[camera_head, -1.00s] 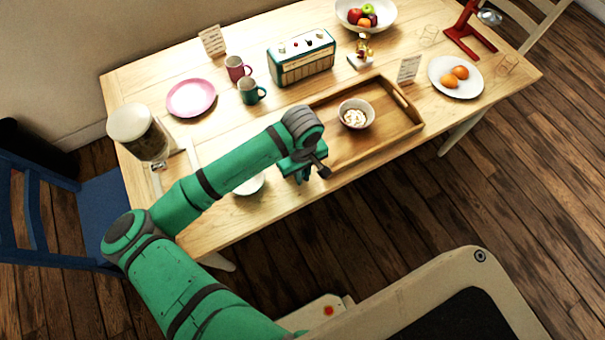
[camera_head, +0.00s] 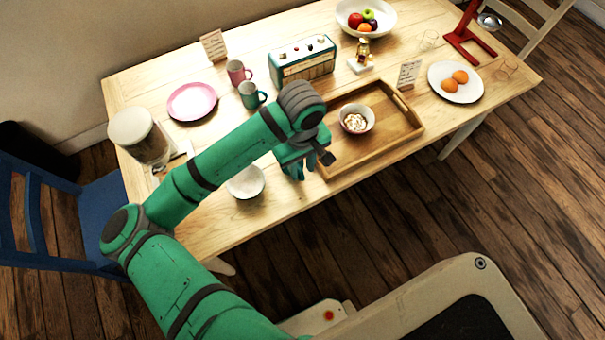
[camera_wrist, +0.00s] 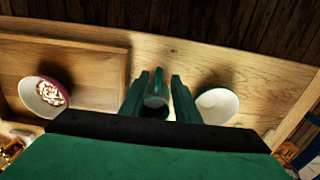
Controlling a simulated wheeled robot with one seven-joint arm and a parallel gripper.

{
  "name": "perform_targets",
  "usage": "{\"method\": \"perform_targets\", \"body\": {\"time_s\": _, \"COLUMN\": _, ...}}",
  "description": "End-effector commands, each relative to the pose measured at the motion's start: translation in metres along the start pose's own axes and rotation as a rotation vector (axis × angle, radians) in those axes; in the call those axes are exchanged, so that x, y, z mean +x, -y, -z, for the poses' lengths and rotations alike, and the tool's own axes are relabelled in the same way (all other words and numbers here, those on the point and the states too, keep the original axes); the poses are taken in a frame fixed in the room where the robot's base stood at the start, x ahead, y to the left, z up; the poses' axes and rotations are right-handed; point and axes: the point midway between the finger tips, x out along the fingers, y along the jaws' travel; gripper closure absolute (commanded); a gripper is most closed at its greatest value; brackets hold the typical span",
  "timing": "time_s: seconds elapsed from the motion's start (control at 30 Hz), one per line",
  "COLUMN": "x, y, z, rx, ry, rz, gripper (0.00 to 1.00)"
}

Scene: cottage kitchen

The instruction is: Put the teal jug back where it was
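My gripper (camera_head: 296,172) hangs at the front of the table, between the wooden tray's left end and a white bowl (camera_head: 246,182). In the wrist view a small teal vessel with a pale inside, which looks like the teal jug (camera_wrist: 155,98), sits between my two teal fingers (camera_wrist: 160,92). The fingers seem closed on it. Its lower part is hidden, and I cannot tell whether it touches the table. In the head view my arm and hand mostly cover it. A separate teal mug (camera_head: 251,95) stands farther back, beside a pink mug (camera_head: 236,72).
The wooden tray (camera_head: 408,118) holds a pink bowl (camera_head: 357,118) with pale contents. Some bare table lies between the tray and white bowl.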

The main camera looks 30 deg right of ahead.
Motion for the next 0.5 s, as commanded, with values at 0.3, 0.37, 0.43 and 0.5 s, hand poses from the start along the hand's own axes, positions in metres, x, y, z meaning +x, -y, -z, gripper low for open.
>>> {"method": "perform_targets", "body": {"time_s": 0.3, "x": -0.037, "y": -0.002, "z": -0.001, "rx": 0.005, "ry": -0.001, "rz": 0.000, "gripper": 0.71}}
{"method": "perform_targets", "body": {"time_s": 0.37, "x": -0.039, "y": -0.002, "z": -0.001, "rx": 0.006, "ry": 0.000, "rz": 0.001, "gripper": 0.71}}
{"method": "perform_targets", "body": {"time_s": 0.43, "x": -0.040, "y": -0.002, "z": -0.001, "rx": 0.006, "ry": 0.000, "rz": 0.001, "gripper": 0.71}}
{"method": "perform_targets", "body": {"time_s": 0.5, "x": -0.040, "y": -0.002, "z": -0.001, "rx": 0.006, "ry": 0.001, "rz": -0.002, "gripper": 0.71}}
